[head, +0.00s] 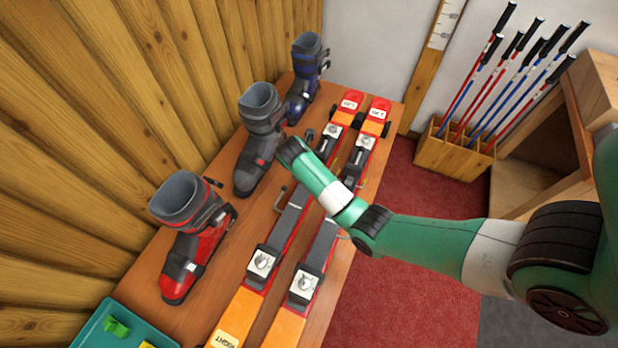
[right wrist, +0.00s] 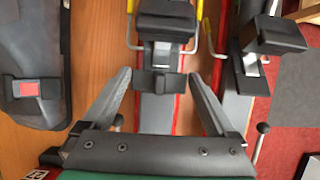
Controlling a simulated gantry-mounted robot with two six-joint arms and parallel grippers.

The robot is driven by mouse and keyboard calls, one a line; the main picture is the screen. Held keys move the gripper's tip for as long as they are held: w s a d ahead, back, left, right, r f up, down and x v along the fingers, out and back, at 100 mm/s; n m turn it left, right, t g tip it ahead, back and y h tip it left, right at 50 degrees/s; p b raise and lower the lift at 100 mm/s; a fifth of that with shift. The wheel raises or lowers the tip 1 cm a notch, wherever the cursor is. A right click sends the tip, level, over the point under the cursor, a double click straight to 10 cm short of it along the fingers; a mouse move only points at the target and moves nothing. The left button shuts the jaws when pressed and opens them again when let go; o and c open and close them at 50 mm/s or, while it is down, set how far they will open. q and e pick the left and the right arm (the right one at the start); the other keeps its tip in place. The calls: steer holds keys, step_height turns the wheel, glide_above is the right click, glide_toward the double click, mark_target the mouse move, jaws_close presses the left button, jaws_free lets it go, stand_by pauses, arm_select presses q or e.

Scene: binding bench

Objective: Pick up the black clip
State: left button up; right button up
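I cannot make out a separate black clip for certain. In the right wrist view a small dark block (right wrist: 157,83) lies on one ski, between my right gripper's fingertips and in front of a larger black binding part (right wrist: 166,24). My right gripper (right wrist: 160,78) is open, with one finger on each side of the block and no clear contact. In the head view my right arm reaches over the skis (head: 318,243) from the right, and its fingers are hidden behind the wrist. My left gripper is not in view.
A red boot (head: 190,250), a grey boot (head: 259,135) and a blue boot (head: 305,85) stand left of the skis on the wooden bench (head: 225,284). A teal tray (head: 98,334) with green and yellow pieces is at bottom left. Poles stand in a wooden box (head: 450,157).

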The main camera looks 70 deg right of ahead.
steer(key=c, duration=0.7)
steer(key=shift+c, duration=0.2)
steer(key=shift+r, duration=0.1)
steer(key=shift+r+p, duration=0.3)
steer(key=shift+r, duration=0.25)
steer(key=r+p, duration=0.1)
steer(key=r, duration=0.2)
steer(key=shift+s+a+p, duration=0.1)
steer(key=shift+a+p, duration=0.1)
steer(key=shift+p, duration=0.15)
steer(key=s+a+r+p, duration=0.9)
steer(key=p, duration=0.1)
steer(key=shift+s+a+p, duration=0.3)
steer(key=shift+s+p, duration=0.05)
steer(key=shift+p, duration=0.05)
steer(key=shift+r+p, duration=2.9)
steer(key=shift+p, duration=0.8)
